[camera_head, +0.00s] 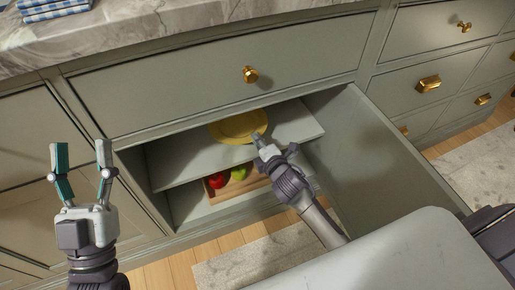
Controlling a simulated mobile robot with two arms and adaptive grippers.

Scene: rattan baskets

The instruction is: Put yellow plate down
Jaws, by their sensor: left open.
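The yellow plate (236,127) lies on the upper shelf (180,162) inside the open lower cabinet. My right gripper (258,140) reaches into the cabinet from the lower right, its fingertips at the plate's front right edge. I cannot tell whether the fingers grip the rim or only lie beside it. My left gripper (80,150) is raised at the left in front of the cabinet fronts, open and empty.
A red fruit (217,180) and a green fruit (238,173) sit in a wooden tray below the shelf. The open cabinet door (370,160) stands to the right. A drawer with a gold knob (250,74) is above. Folded blue cloths (50,8) lie on the countertop.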

